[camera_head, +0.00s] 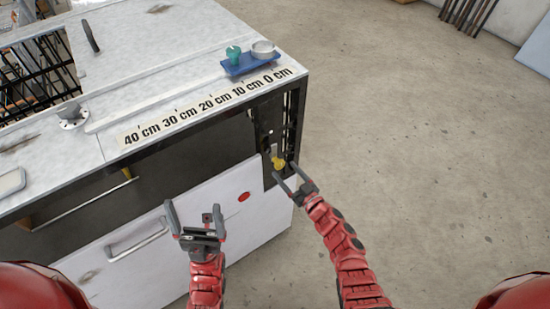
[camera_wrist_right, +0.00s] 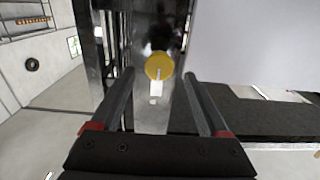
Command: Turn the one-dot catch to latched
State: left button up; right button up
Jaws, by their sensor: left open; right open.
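A yellow round catch (camera_head: 278,163) sits on a dark metal plate (camera_head: 268,135) at the right end of the cabinet front. In the right wrist view the catch (camera_wrist_right: 159,66) shows as a yellow disc with a white pointer downward and a white mark below it; I cannot make out any dots. My right gripper (camera_head: 286,177) is open, its fingers just in front of the catch. In the wrist view the catch lies between and beyond the two fingertips (camera_wrist_right: 160,76), with no clear contact. My left gripper (camera_head: 193,212) is open and empty before the white drawer front.
On the cabinet top lie a scale strip (camera_head: 205,106) and a blue tray (camera_head: 250,64) with a teal cup (camera_head: 233,54) and a pale bowl (camera_head: 263,49). The floor to the right is clear.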

aim_at(276, 158)
jog(key=b+x, duration=0.1)
jog(key=x, duration=0.4)
jog(key=shift+w+f, duration=0.15)
jog(key=shift+w, duration=0.15)
jog(key=shift+x, duration=0.8)
grip_shut()
dwell(0.5)
